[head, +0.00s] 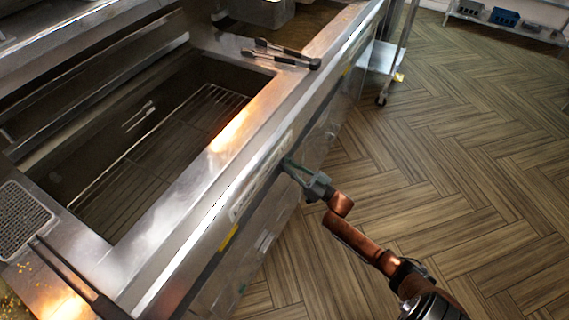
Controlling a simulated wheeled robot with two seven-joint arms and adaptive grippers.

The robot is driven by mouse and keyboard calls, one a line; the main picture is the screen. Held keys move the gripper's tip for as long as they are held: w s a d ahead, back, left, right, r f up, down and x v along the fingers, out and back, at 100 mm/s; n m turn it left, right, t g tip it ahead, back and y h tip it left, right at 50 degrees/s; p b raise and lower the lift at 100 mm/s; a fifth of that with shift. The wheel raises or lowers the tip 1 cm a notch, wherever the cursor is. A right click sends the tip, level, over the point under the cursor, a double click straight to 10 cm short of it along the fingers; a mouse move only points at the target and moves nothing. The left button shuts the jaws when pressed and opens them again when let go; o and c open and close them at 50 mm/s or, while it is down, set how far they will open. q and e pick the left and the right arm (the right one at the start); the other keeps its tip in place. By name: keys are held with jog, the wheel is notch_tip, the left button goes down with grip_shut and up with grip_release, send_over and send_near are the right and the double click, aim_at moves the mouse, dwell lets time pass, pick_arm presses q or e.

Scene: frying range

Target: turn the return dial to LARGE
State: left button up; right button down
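My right gripper (287,163) reaches in from the lower right. Its fingertips are at the front face of the frying range, beside a pale control strip (257,182). The return dial cannot be made out; the fingertips cover the spot where they meet the panel. The two fingers look close together at the tips, but whether they are shut on anything is too small to tell. No dial marking can be read. My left gripper is not in view.
The range has an open fry vat (150,125) with a wire rack inside. A mesh basket (22,220) lies at the left, and black-handled tongs (285,55) rest on the far ledge. A wheeled steel cart (380,58) stands beyond. The wooden floor (460,150) at right is clear.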

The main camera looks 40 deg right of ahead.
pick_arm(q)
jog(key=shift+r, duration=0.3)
pick_arm(e)
jog(key=shift+f, duration=0.1)
jog(key=c, duration=2.1)
grip_release()
jog(key=v, duration=1.2)
jog(key=shift+d, duration=0.1)
